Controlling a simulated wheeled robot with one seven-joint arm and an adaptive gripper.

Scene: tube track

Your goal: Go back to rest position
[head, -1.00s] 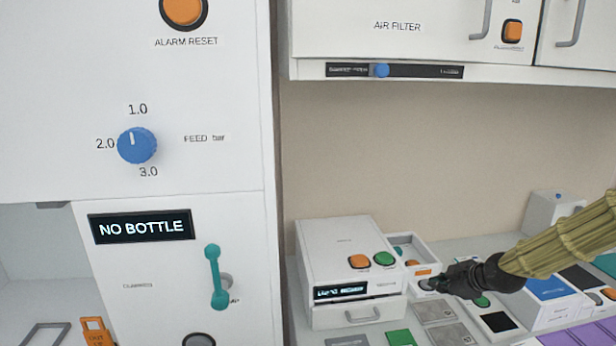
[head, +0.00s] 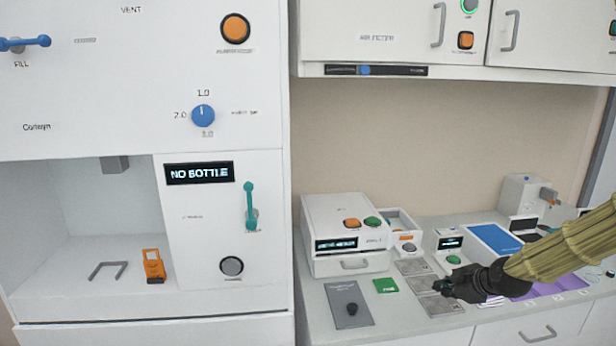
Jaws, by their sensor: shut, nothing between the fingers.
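My gripper (head: 442,288) is black, at the end of my yellow-sleeved arm, which comes in from the right edge. It is shut and empty. It hangs over the front right part of the worktop, in front of the grey plates (head: 440,304). Its fingertips are small in view, and whether they touch anything below cannot be told.
A white box with orange and green buttons (head: 345,226) stands left of my gripper. A grey plate with a black knob (head: 348,304) and a green square (head: 386,285) lie near the front. The tall white cabinet (head: 226,292) fills the left. Cupboards (head: 380,40) hang above.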

